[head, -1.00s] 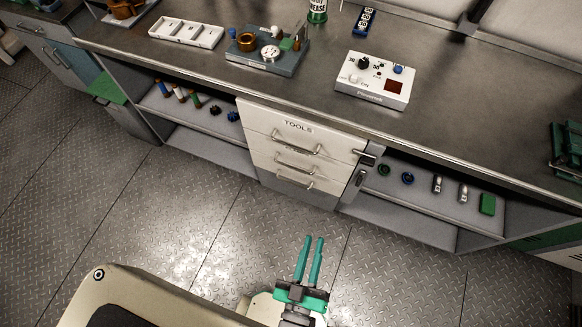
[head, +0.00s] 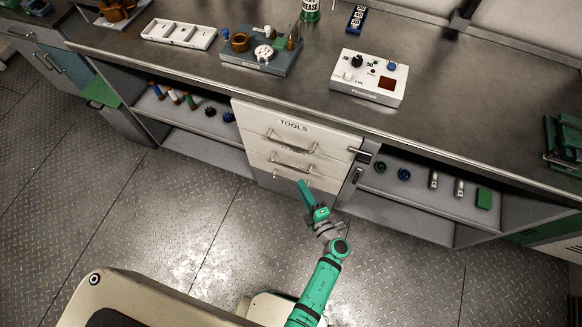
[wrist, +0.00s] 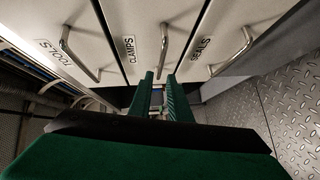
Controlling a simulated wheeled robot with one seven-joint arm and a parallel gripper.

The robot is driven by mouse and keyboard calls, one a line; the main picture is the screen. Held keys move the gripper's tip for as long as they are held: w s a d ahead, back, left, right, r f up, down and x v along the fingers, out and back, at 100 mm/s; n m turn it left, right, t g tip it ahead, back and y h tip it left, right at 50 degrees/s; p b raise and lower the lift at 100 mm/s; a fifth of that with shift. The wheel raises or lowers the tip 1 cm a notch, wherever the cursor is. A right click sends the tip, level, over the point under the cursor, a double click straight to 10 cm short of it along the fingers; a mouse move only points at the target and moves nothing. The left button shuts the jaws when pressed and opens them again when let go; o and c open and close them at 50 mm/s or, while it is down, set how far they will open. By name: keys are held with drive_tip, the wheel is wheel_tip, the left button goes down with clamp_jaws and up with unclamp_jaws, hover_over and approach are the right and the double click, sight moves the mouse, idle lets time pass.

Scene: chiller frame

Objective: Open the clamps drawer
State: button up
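The clamps drawer (head: 265,158) is the middle of three pale drawers stacked under the bench and looks shut. Its label is hard to read in the head view, but CLAMPS shows clearly on its front in the wrist view (wrist: 118,20). Its bar handle (head: 292,166) also shows in the wrist view (wrist: 163,45), ahead of my fingertips and apart from them. My gripper (head: 303,186) is in front of the lower drawers. In the wrist view its two green fingers (wrist: 160,82) stand apart with nothing between them.
The TOOLS drawer (head: 270,118) is above and the SEALS drawer (wrist: 225,22) below, both shut with similar bar handles. A latch-like fitting (head: 359,155) sticks out to the right. Open shelves (head: 410,205) flank the drawers. The metal floor (head: 170,215) in front is clear.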

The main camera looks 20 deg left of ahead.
sight(292, 168)
drive_tip(key=x, duration=1)
drive_tip(key=shift+w+f, duration=0.15)
drive_tip(key=shift+w, duration=0.15)
drive_tip(key=shift+w+a, duration=0.1)
drive_tip(key=shift+a, duration=0.3)
drive_tip(key=shift+w, duration=0.1)
drive_tip(key=shift+d, duration=0.1)
clamp_jaws()
drive_tip(key=shift+d, duration=0.1)
